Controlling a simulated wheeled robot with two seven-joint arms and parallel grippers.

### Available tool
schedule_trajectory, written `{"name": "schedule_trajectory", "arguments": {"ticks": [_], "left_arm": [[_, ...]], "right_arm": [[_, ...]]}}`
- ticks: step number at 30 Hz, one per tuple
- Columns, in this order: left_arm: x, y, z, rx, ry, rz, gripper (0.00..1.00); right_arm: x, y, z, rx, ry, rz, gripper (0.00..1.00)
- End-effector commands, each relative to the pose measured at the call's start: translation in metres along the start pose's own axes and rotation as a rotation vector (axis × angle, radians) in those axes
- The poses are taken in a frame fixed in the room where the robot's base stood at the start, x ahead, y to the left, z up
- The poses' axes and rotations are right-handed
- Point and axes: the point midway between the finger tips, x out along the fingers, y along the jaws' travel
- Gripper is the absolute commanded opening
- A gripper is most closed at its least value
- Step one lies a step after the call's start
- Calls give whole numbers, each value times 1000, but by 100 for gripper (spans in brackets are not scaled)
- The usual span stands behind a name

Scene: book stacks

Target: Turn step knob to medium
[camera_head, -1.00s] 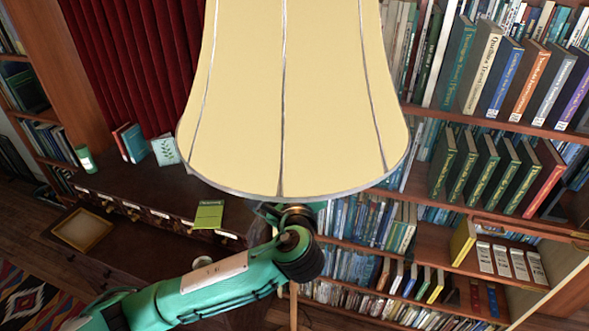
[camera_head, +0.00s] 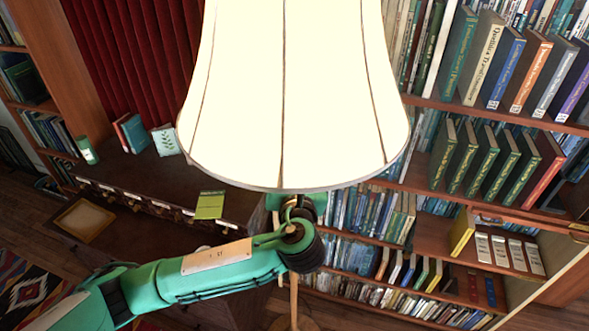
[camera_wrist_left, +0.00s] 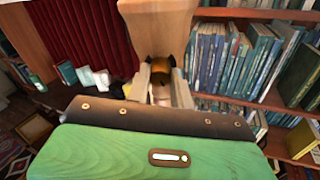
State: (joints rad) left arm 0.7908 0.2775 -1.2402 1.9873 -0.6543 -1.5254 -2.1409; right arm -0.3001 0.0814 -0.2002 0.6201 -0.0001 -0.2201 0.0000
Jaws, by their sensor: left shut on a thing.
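A floor lamp with a large cream shade (camera_head: 290,95) stands in the middle of the head view, and its shade glows bright. Its wooden pole (camera_head: 294,290) shows below the shade. My left gripper comes in from the left, with its tip hidden under the shade's rim. The knob itself is mostly hidden between the fingers. My right gripper is not in view.
A bookshelf (camera_head: 440,185) full of books fills the right side. A dark wooden cabinet (camera_head: 150,180) with small drawers stands at the left, holding a green book (camera_head: 209,205) and a green candle (camera_head: 87,150). A red curtain (camera_head: 150,60) hangs behind it.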

Motion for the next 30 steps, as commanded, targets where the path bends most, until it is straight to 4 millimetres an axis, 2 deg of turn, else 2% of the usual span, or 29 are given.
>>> {"name": "schedule_trajectory", "arguments": {"ticks": [6,15,30], "left_arm": [[0,0,-2,183,-1,4,0],[0,0,-2,355,-5,6,0],[0,0,-2,430,-7,8,0]], "right_arm": [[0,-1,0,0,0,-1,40],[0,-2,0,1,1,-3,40],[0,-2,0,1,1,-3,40]]}}
